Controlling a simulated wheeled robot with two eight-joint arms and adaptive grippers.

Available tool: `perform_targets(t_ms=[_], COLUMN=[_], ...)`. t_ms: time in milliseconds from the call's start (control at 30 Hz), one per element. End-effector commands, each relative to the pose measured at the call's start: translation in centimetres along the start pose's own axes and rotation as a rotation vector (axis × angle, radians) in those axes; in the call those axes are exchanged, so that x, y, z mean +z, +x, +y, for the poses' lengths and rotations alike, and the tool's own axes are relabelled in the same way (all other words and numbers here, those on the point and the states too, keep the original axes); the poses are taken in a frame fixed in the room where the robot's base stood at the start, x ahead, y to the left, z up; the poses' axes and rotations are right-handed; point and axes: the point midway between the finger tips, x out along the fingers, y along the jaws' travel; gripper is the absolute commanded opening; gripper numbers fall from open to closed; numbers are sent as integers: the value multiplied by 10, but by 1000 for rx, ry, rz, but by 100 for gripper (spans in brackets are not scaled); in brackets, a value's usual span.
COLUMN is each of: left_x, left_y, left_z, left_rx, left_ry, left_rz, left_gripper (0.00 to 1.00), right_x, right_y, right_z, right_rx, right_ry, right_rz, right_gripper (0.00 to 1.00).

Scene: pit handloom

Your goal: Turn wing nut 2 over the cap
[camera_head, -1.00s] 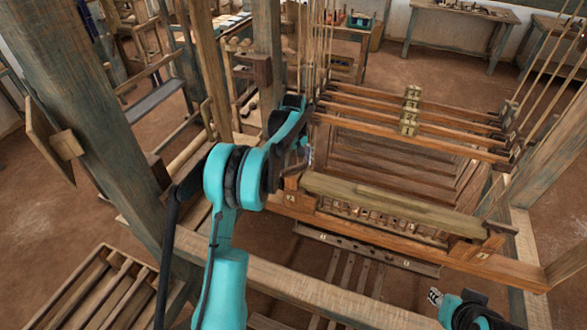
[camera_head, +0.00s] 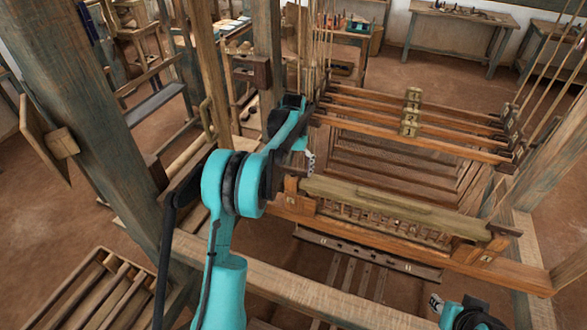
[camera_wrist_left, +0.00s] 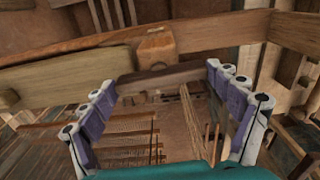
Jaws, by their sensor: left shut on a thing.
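The cap (camera_head: 390,205) is a long pale, greenish-brown wooden bar along the top of the loom's batten. Its end also shows at the left of the left wrist view (camera_wrist_left: 70,72). My left gripper (camera_head: 309,160) is at the cap's left end, beside a short wooden post (camera_wrist_left: 156,44). In the left wrist view its fingers stand apart and are shut on the ends of a dark brown wooden piece, wing nut 2 (camera_wrist_left: 160,80). My right gripper (camera_head: 435,302) is low at the right, too small to read.
Another dark wooden wing nut (camera_head: 503,230) sits at the cap's right end. A pale frame beam (camera_head: 300,285) crosses in front, and a thick post (camera_head: 110,130) stands at the left. Harness bars (camera_head: 420,120) with cords lie behind the cap.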

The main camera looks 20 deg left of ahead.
Motion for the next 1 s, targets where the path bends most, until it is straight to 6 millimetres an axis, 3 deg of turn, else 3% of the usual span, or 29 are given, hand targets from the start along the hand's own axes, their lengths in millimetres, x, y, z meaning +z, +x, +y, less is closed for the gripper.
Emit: perform_targets(t_ms=[700,733,767,1000], left_x=[0,0,0,0], left_y=[0,0,0,0], left_z=[0,0,0,0], left_rx=[1,1,1,0], left_ry=[74,75,75,73], left_rz=[0,0,0,0], left_gripper=[60,94,100,100], right_x=[1,1,1,1], right_y=[1,1,1,1], right_z=[0,0,0,0], right_rx=[0,0,0,0], right_ry=[0,0,0,0], right_rz=[0,0,0,0], right_gripper=[32,32,32,32])
